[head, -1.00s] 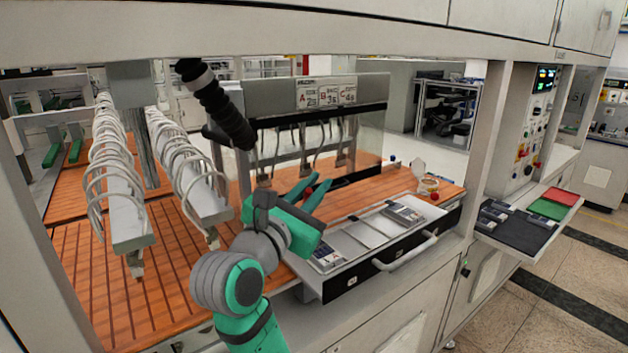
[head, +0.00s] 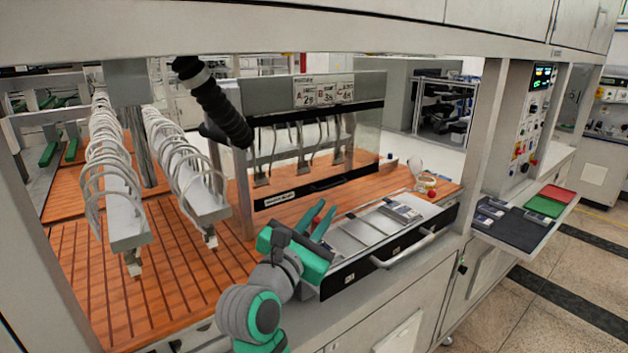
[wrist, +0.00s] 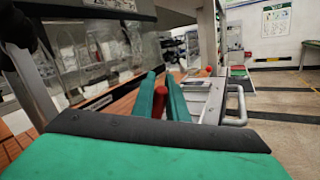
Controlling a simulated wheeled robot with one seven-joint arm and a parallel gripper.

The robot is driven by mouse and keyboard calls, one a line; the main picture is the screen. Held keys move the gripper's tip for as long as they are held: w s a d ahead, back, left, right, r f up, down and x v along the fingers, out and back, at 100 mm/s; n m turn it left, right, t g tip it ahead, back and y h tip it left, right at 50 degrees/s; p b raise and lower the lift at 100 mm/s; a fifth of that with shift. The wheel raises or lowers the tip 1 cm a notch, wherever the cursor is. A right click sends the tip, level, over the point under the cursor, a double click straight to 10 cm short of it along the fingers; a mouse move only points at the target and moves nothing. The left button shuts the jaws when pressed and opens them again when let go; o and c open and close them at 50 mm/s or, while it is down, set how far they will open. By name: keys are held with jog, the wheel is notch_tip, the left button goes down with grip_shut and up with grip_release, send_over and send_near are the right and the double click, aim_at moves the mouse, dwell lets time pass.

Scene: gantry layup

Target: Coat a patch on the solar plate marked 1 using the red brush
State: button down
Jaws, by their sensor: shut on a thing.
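My gripper (head: 321,221) is shut on the red brush, over the orange slatted bench beside the left end of the drawer tray. Only a small red part of the brush (head: 317,219) shows between the green fingers. In the wrist view, the brush (wrist: 160,97) sits between the two fingers of my gripper (wrist: 161,80); its bristles are hidden. The drawer tray (head: 395,256) is pulled out to the right. A dark-framed plate (head: 401,211) lies near its far end, with pale flat areas nearer me. The number on any plate is too small to read.
A clear panel (head: 362,145) with hanging tools and an A, B, C sign (head: 323,93) stands behind my gripper. Looped-hose rails (head: 130,228) hang at left. A black ribbed hose (head: 220,105) hangs above. A side shelf (head: 523,228) with red and green pads is at right.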

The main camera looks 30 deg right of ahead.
jog(key=shift+d, duration=2.15)
jog(key=shift+s+a+f, duration=0.1)
jog(key=shift+a+f, duration=0.1)
jog(key=shift+a, duration=1.45)
jog(key=shift+a+f, duration=0.15)
jog(key=shift+a, duration=1.5)
jog(key=shift+a+r, duration=0.1)
jog(key=shift+r, duration=0.2)
notch_tip(320, 180, up, 6)
jog(key=shift+r, duration=0.75)
jog(key=shift+s+r, duration=0.1)
jog(key=shift+r, duration=0.3)
jog(key=shift+f, duration=0.1)
